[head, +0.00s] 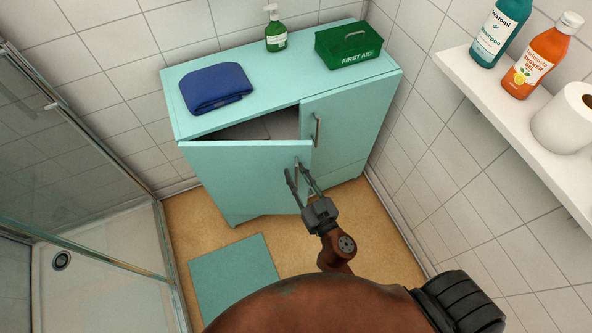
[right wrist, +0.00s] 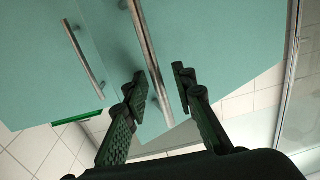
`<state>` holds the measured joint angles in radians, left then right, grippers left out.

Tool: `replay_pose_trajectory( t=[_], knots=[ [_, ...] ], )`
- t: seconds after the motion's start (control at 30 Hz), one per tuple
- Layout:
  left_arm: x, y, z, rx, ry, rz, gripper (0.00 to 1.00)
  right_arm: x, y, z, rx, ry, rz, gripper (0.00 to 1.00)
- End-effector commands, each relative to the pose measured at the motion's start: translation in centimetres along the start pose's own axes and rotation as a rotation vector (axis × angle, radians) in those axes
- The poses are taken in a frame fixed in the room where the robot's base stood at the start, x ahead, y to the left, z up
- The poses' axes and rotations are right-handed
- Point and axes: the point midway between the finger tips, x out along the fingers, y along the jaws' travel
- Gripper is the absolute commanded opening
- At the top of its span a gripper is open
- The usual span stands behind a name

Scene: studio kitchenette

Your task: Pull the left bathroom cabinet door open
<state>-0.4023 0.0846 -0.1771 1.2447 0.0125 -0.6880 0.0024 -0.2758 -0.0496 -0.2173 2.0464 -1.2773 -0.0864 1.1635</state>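The left cabinet door (head: 245,180) is teal and stands partly open, swung out from the cabinet (head: 265,95), with a dark gap behind its top edge. Its metal bar handle (right wrist: 147,45) is near the door's free edge. My right gripper (head: 297,176) is at this handle, and in the right wrist view its fingers (right wrist: 158,82) are apart. The handle runs between them, with a visible gap on either side. The right cabinet door (head: 343,130) is closed and has its own bar handle (head: 316,130). My left gripper is not in view.
A folded blue towel (head: 215,87), green soap bottle (head: 276,30) and first aid box (head: 348,45) are on the cabinet top. A teal mat (head: 235,280) lies on the floor before the door. Shower glass (head: 90,120) is at left, a wall shelf (head: 500,105) at right.

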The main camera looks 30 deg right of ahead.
Motion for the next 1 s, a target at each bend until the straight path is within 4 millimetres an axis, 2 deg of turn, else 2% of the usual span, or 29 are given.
replay_pose_trajectory(
  t=[0.37,0.43,0.6,0.7,1.0],
  knots=[
    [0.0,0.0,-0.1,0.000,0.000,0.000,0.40,0.0,-0.1,-2.6,-0.006,0.001,-0.006,0.25],
    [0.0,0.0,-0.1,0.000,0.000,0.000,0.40,0.0,-0.1,-4.6,-0.001,0.010,-0.005,0.25],
    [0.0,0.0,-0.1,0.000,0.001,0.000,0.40,0.0,-0.2,-7.7,0.000,0.008,-0.005,0.25],
    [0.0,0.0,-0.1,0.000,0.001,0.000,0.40,0.1,-0.1,-8.8,0.001,0.005,-0.003,0.25],
    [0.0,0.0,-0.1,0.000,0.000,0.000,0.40,0.0,-0.1,-10.0,0.000,0.000,-0.002,0.25]
  ],
)
